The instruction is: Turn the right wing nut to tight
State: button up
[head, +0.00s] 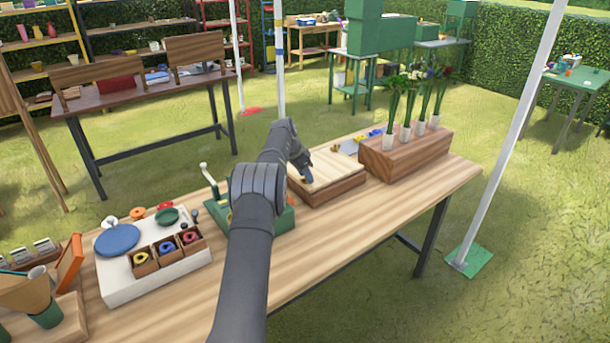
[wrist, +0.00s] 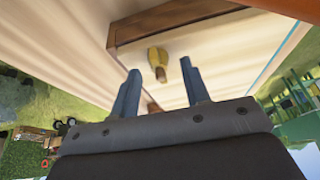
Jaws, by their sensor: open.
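A flat wooden press (head: 335,187) with a pale top and darker brown base lies on the long table. My gripper (head: 307,178) is over its left part, pointing down.
A wooden block (head: 405,155) with several flower tubes stands right of the press. A green hand-cranked device (head: 220,213) is to its left, beside my arm. A white tray (head: 118,283) with a blue disc and small boxes lies farther left. The table's front right is clear.

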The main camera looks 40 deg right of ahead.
jog(key=v, duration=1.7)
